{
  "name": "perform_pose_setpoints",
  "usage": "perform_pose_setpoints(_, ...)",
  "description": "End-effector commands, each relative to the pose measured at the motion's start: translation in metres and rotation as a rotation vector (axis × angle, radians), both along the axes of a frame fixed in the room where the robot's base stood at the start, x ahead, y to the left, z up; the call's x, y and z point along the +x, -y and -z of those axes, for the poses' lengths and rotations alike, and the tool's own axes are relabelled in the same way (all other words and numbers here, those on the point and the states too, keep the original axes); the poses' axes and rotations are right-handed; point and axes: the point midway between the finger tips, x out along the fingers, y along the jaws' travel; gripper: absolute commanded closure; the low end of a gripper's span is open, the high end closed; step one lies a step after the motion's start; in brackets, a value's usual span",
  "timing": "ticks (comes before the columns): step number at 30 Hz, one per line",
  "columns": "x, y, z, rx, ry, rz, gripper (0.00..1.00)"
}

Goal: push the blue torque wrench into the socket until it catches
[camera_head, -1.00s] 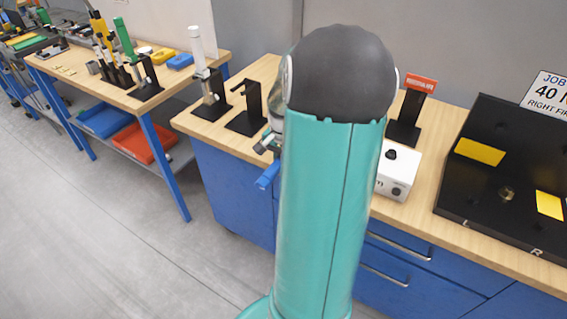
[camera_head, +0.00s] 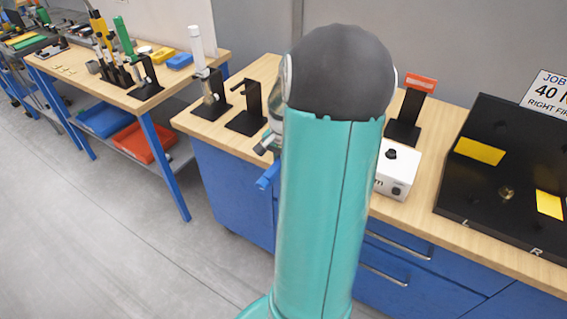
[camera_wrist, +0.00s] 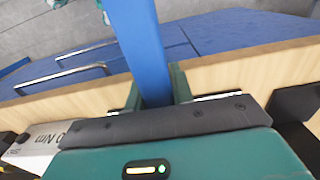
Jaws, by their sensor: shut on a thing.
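The blue torque wrench (camera_wrist: 140,40) runs up out of my gripper (camera_wrist: 157,92) in the wrist view. My gripper is shut on it, with one finger on each side. In the head view a short blue end of the wrench (camera_head: 268,177) sticks out left of my arm, in front of the bench edge. My arm hides the rest of it and most of the gripper. A small brass fitting (camera_head: 506,192) sits on the black panel at the right. I cannot tell whether it is the socket, and the wrench is well apart from it.
The wooden bench (camera_head: 440,215) has blue drawers below. A white box with knobs (camera_head: 397,170), a black stand with a red label (camera_head: 410,110) and black tool stands (camera_head: 247,108) are on it. The black panel (camera_head: 480,185) has yellow patches. Open floor lies left.

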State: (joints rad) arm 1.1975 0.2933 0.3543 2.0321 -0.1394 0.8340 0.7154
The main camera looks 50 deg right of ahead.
Motion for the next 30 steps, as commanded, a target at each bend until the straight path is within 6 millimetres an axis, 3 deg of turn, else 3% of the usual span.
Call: perform_pose_setpoints(30,0.001,0.001,0.011,-0.003,0.001,0.000,1.00)
